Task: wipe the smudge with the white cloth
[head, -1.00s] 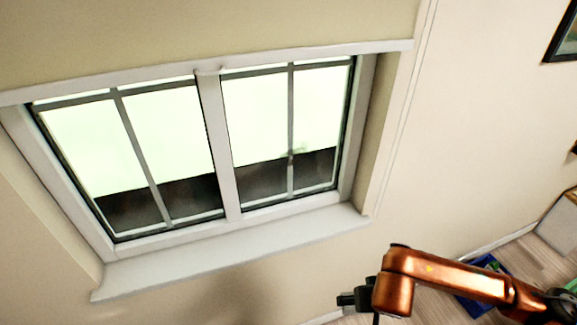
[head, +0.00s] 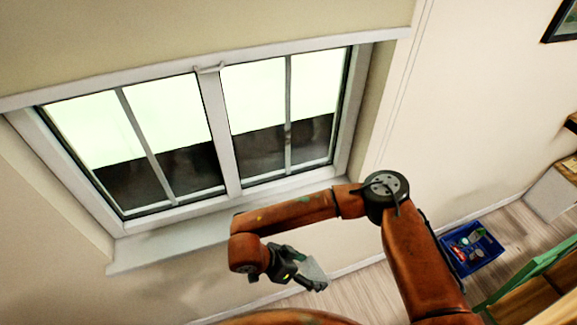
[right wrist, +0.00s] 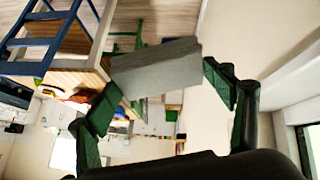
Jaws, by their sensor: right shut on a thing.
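My right gripper (head: 312,281) hangs below the window sill in the head view, shut on the white cloth (head: 314,267). The cloth looks pale grey and sticks out past the fingers. In the right wrist view the cloth (right wrist: 155,68) spans between the green fingertips of the same gripper (right wrist: 168,88). The window (head: 266,110) is up and left of the gripper, which is apart from the glass. I cannot clearly make out a smudge on the panes now. My left gripper is not in view.
The white sill (head: 160,246) juts out under the window, partly behind my right arm. A blue crate (head: 474,262) with small items stands on the wooden floor at the right. Green-edged wooden furniture (head: 540,265) is at the lower right.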

